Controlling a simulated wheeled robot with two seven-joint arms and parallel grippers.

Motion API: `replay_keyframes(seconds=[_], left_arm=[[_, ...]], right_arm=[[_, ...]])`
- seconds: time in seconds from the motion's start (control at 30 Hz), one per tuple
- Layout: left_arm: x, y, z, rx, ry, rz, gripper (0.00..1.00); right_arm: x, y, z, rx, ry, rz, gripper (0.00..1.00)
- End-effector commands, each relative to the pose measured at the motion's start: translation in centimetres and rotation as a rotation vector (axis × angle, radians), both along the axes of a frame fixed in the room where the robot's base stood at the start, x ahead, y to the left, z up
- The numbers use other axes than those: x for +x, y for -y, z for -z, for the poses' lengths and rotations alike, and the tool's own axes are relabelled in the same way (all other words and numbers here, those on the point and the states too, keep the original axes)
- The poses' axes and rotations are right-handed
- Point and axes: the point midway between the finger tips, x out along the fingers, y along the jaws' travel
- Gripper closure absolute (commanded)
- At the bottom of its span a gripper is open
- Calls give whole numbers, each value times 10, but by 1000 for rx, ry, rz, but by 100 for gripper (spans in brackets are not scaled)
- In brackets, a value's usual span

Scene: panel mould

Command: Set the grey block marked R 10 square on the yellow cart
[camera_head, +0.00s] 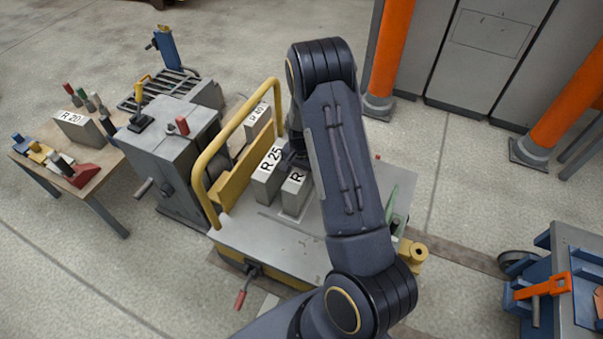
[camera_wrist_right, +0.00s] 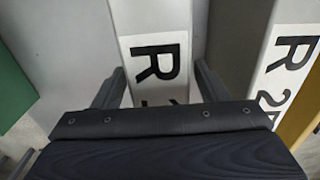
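The grey block marked R 10 (camera_head: 292,201) stands on the yellow cart's grey top (camera_head: 270,240), partly hidden by my right arm; only its R shows in the head view. In the right wrist view a grey block (camera_wrist_right: 150,22) shows an R and a partly covered digit, with its lower end hidden by the gripper. My right gripper (camera_wrist_right: 160,80) is open, with one finger on each side of this block and narrow gaps showing. It also shows in the head view (camera_head: 293,160), mostly behind my arm. My left gripper is not in view.
The R 25 block (camera_head: 266,184) stands close beside it on the left, and the R 40 block (camera_head: 258,119) is farther back. A yellow handrail (camera_head: 203,170) borders the cart's left side. The cart top's front is clear. A small table (camera_head: 92,182) holds the R 20 block.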

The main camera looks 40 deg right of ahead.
Motion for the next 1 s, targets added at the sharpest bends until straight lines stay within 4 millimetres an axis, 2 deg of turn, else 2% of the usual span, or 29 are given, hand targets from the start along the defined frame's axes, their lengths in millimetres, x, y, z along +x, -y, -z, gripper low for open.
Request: replay_keyframes(seconds=[0.13, 0.27, 0.7, 1.0], left_arm=[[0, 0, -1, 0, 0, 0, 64], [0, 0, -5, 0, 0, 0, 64], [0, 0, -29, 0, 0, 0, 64], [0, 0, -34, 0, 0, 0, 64]], right_arm=[[0, 0, -1, 0, 0, 0, 33], [1, 0, -11, 0, 1, 0, 33], [0, 0, -100, 0, 3, 0, 33], [-2, -3, -130, 14, 13, -8, 33]])
